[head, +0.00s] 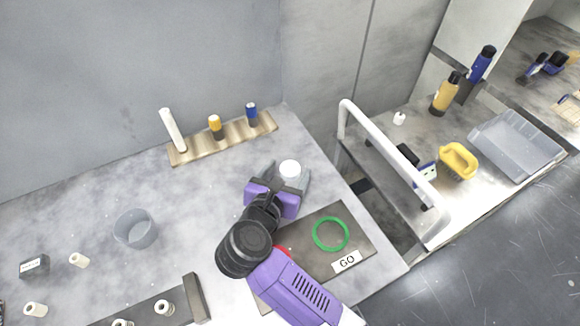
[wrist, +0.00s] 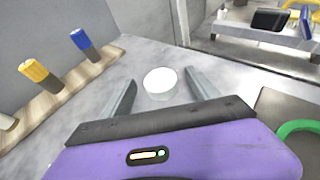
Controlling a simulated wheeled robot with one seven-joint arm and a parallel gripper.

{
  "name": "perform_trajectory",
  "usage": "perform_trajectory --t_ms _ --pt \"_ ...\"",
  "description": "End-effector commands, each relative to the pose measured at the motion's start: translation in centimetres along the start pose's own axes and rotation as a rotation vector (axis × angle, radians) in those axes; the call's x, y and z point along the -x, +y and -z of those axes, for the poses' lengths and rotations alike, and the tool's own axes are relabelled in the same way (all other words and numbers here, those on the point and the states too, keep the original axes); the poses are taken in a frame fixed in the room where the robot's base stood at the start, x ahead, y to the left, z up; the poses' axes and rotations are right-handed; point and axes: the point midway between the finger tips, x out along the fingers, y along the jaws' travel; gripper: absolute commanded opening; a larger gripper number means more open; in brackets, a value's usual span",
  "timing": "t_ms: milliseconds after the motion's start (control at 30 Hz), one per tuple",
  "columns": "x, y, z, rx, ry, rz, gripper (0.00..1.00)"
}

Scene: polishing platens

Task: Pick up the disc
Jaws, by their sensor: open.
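The disc (wrist: 160,81) is a round white-topped piece in the wrist view. It shows between the two open fingers of my gripper (wrist: 160,97), with a gap on each side. In the head view the disc (head: 289,168) is at the far end of my purple gripper (head: 287,180), near the back right of the grey table. Its lower part looks pale and translucent, partly hidden by the gripper. I cannot tell whether the fingers are level with it.
A green ring (head: 330,234) lies on a dark plate (head: 308,216) with a GO label (head: 347,262). A wooden rack (head: 222,141) holds a white tube and yellow and blue bottles. A clear cup (head: 134,229) stands left. A white rail (head: 390,155) stands right.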

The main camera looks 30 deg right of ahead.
Motion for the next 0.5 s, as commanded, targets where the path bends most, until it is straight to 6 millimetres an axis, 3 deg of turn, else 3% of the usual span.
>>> perform_trajectory --t_ms 267,500 --pt "-0.50 -0.02 0.05 0.000 0.000 0.000 0.70" --pt "-0.47 -0.01 0.04 0.001 0.000 0.000 0.27"
